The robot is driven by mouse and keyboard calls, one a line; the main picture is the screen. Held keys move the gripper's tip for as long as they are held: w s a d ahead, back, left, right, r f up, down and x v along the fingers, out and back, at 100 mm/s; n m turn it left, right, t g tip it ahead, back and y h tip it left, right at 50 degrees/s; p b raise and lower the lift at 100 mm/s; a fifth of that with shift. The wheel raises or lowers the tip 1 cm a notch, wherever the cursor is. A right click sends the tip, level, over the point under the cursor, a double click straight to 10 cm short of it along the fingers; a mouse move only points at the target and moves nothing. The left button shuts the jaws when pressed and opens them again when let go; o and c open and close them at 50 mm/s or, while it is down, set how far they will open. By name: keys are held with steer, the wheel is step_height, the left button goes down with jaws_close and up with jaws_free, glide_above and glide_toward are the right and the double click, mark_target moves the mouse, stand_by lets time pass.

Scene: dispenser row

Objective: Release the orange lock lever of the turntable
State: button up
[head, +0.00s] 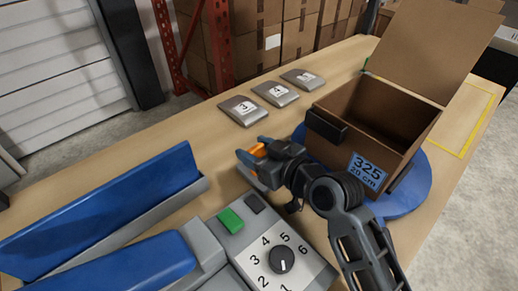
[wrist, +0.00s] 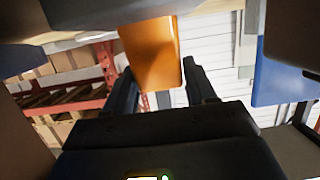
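The orange lock lever (head: 258,150) shows in the head view beside the turntable, at my fingertips. In the wrist view the lever (wrist: 150,52) is a broad orange plate hanging down between my two fingers. My gripper (head: 252,160) is open; in the wrist view its dark fingers (wrist: 163,78) stand apart on either side of the lever, with a small gap at the right finger. I cannot tell whether the left finger touches it. The blue turntable (head: 408,190) carries an open cardboard box (head: 355,135). The lever's base is hidden.
A control panel (head: 262,262) with a black dial (head: 281,260) and green button (head: 231,220) stands near my arm. Blue troughs (head: 105,215) lie at the left. Numbered grey plates (head: 240,110) sit along the far bench edge. Bare bench (head: 190,140) lies left of my gripper.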

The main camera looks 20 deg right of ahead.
steer(key=o, duration=0.3)
steer(key=shift+b+v, duration=0.55)
steer(key=shift+v, duration=3.35)
steer(key=shift+f, duration=0.1)
